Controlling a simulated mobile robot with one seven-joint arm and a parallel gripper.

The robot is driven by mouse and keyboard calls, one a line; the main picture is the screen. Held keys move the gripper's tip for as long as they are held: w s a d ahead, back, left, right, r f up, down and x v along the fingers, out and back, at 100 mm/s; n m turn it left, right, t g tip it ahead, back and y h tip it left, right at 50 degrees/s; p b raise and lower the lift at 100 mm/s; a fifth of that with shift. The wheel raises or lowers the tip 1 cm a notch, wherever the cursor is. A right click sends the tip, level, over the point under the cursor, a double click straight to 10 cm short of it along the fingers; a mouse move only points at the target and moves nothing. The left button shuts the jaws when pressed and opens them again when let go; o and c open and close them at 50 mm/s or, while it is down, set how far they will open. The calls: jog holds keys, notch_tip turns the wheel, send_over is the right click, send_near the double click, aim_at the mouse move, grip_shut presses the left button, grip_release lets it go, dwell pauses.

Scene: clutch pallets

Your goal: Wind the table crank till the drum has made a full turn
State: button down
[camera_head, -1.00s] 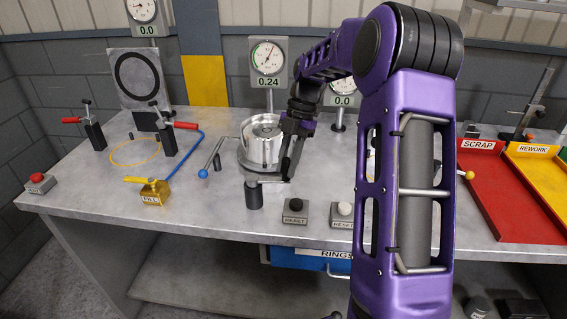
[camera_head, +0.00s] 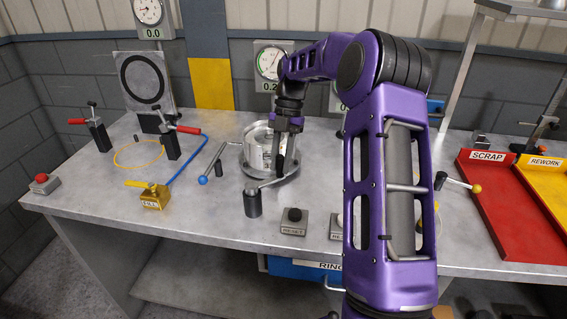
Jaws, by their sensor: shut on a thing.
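The silver drum (camera_head: 257,147) stands upright on a round metal table (camera_head: 247,168) near the middle of the bench. In front of it is the table crank, with a dark post (camera_head: 253,203) and a thin metal arm (camera_head: 268,183) reaching right and away from me. My gripper (camera_head: 284,164) points down at the far end of that arm, just right of the drum. It is shut on the crank's handle, which the fingers mostly hide. My wrist partly covers the drum's right side.
RESET buttons (camera_head: 293,220) sit in front. A dial gauge (camera_head: 268,62) is behind, partly covered by my arm. Red (camera_head: 500,205) and yellow trays are at right. A brass FILL box (camera_head: 155,197) is left.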

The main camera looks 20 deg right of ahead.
jog(key=shift+w+a+n, duration=0.25)
jog(key=shift+a+n, duration=0.15)
jog(key=shift+a, duration=0.1)
jog(key=c, duration=0.7)
grip_release()
jog(key=shift+d, duration=0.1)
jog(key=v, duration=1.2)
jog(key=shift+w, duration=0.2)
